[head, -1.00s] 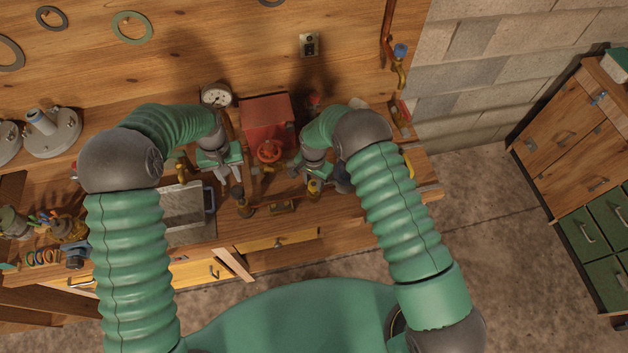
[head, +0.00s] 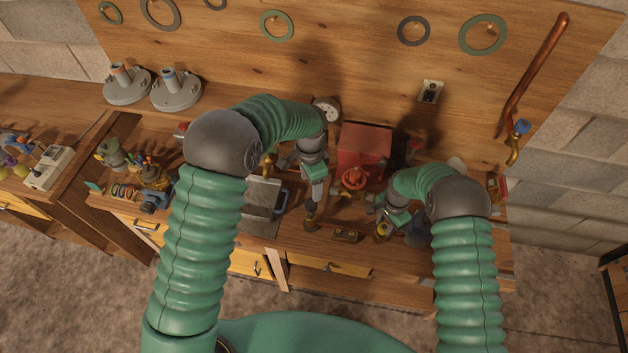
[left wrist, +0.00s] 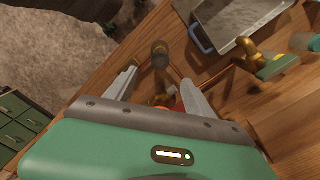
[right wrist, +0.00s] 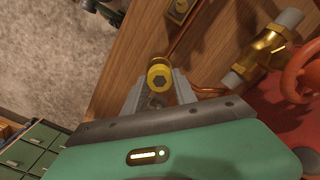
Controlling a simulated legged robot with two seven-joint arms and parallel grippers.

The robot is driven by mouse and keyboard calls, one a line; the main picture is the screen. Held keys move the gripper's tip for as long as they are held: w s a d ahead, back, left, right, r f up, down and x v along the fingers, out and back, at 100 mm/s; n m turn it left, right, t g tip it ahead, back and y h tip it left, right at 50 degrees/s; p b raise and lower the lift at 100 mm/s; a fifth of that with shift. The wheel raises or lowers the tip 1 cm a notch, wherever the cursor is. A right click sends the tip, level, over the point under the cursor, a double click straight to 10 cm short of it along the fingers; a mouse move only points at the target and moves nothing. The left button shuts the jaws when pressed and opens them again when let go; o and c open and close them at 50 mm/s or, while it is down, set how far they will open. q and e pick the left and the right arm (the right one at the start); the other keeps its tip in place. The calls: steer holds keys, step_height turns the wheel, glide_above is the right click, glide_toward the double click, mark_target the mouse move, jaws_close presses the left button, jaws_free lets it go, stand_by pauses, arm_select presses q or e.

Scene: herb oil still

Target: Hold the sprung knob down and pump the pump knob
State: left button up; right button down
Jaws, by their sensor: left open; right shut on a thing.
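A round yellow knob with a dark hexagonal centre (right wrist: 160,78) sits between my right gripper's fingers (right wrist: 157,88), which are shut on it. In the head view my right gripper (head: 388,224) is at this yellow knob (head: 383,231), on the bench right of the red valve wheel. A dark, brownish round knob (left wrist: 160,53) shows between and beyond the fingertips of my open left gripper (left wrist: 159,77). In the head view it stands on a brass base (head: 311,226), just below my left gripper (head: 312,200). I cannot tell whether the left fingers touch it.
A red box (head: 364,146) with a red valve wheel (head: 354,178) stands between my grippers. A metal tray (left wrist: 240,15) with a blue handle lies left of the dark knob in the head view. A small brass block (head: 345,236) lies near the bench edge. A gauge (head: 327,109) stands behind.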

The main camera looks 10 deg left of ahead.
mark_target(311, 203)
arm_select(q)
step_height(311, 203, down, 11)
steer(key=m, duration=0.4)
steer(key=shift+c, duration=0.4)
steer(key=shift+r, duration=0.1)
jaws_close()
stand_by(0.5)
